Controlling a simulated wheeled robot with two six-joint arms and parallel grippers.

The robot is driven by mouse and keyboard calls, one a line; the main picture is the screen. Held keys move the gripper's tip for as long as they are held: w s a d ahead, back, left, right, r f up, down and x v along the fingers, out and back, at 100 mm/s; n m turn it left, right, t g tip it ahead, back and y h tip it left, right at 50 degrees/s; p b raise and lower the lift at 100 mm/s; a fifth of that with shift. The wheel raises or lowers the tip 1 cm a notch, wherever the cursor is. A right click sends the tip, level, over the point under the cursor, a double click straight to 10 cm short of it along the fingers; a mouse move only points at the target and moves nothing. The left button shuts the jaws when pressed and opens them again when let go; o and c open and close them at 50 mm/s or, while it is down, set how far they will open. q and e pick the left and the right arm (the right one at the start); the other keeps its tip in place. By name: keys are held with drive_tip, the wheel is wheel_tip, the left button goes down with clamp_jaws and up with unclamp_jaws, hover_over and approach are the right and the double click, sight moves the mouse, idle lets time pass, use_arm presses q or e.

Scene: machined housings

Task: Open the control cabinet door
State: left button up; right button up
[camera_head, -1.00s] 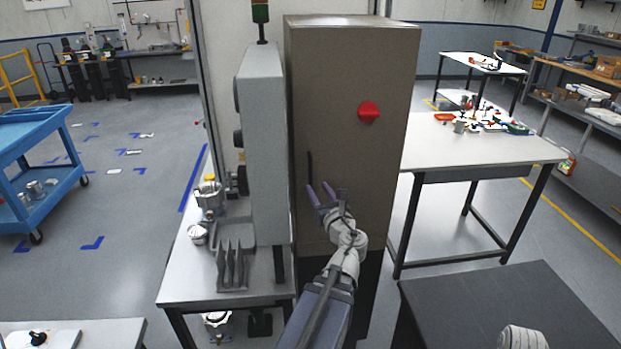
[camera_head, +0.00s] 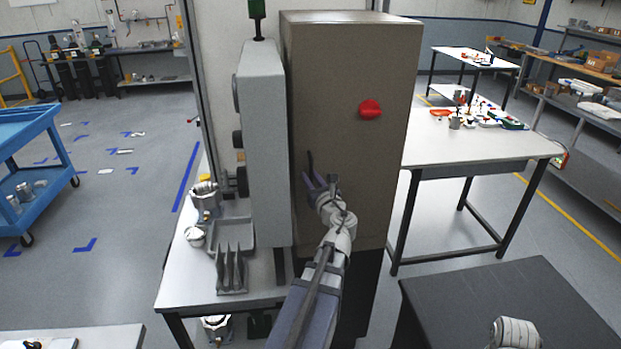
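The control cabinet (camera_head: 350,65) is a tall brown-grey box in the middle of the head view. Its front door looks shut. A red rotary knob (camera_head: 370,109) sits on the upper right of the front. A thin dark upright handle (camera_head: 310,161) is near the left edge of the front. My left gripper (camera_head: 316,179) is just below and in front of the handle, its purple fingers spread apart with nothing seen between them. Whether a finger touches the handle I cannot tell. My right gripper is out of view.
A grey machine (camera_head: 264,150) stands close to the cabinet's left side on a white table (camera_head: 176,277). Another white table (camera_head: 470,150) with small parts is to the right. A dark flat surface (camera_head: 500,300) lies at the lower right. A blue cart (camera_head: 30,130) stands far left.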

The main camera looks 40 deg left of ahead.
use_arm(q)
clamp_jaws()
idle(1.0)
